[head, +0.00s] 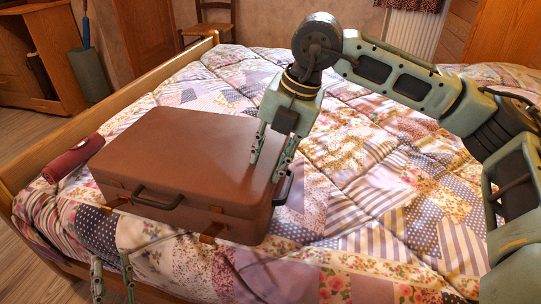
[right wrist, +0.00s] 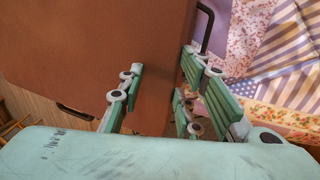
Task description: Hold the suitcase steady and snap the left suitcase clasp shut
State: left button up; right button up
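The brown suitcase (head: 180,155) lies flat on the bed with its lid down. Its left clasp (head: 117,202) is a small orange-brown tab at the front left; the right clasp (head: 213,232) is at the front right. Both seem to stick out from the front; their exact position is hard to tell. My right gripper (head: 265,171) points down at the suitcase's right edge, fingers apart, one over the lid and one by the right side. In the right wrist view, the suitcase (right wrist: 85,45) passes beneath the spread fingers. My left gripper (head: 111,262) is open and empty, in front of and below the left clasp.
A dark handle (head: 158,200) is on the suitcase front between the clasps, and another (head: 288,188) is on its right side. A red rolled item (head: 72,158) lies left of the suitcase by the wooden bed rail (head: 30,170). The patchwork quilt (head: 370,180) is clear to the right.

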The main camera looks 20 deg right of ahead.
jog(key=shift+s+d+f, duration=0.15)
jog(key=shift+s+f, duration=0.05)
jog(key=shift+f, duration=0.05)
grip_shut()
jog(key=shift+f, duration=0.1)
jog(key=shift+w+a+f, duration=0.1)
jog(key=shift+w+a, duration=0.05)
jog(key=shift+a, duration=0.05)
jog(key=shift+d+r, duration=0.15)
jog(key=shift+r, duration=0.25)
dwell(0.5)
